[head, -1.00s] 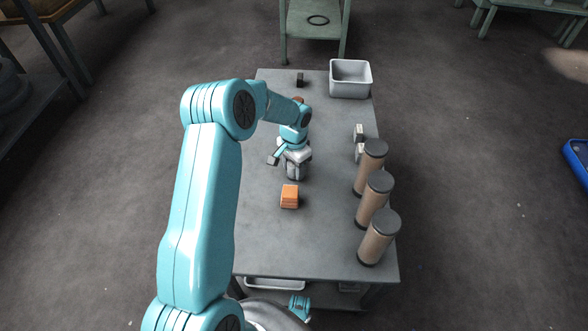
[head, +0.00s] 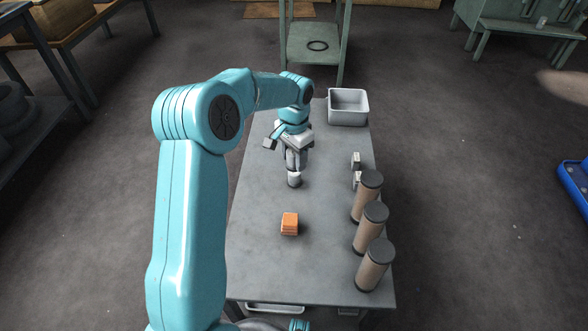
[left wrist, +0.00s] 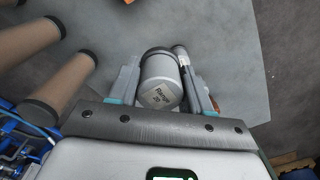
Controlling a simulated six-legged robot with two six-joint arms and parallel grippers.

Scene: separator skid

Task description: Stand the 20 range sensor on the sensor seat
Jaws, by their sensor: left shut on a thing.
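The range sensor (left wrist: 160,82) is a pale grey cylinder with a dark rim and a label reading "Range 20" in the left wrist view. My left gripper (left wrist: 164,88) is shut on it, with a finger on each side. In the head view my left gripper (head: 295,160) points down over the middle of the table, and the sensor (head: 294,178) shows below it as a white upright body with a dark lower end. Whether its foot touches the tabletop I cannot tell. I cannot make out the sensor seat. My right gripper is not in view.
An orange block (head: 290,223) lies on the table (head: 255,265) nearer to me. Three brown cylinders with dark caps (head: 370,232) and two small pale blocks (head: 356,161) line the right side. A grey bin (head: 348,110) stands at the far right corner. The left front tabletop is clear.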

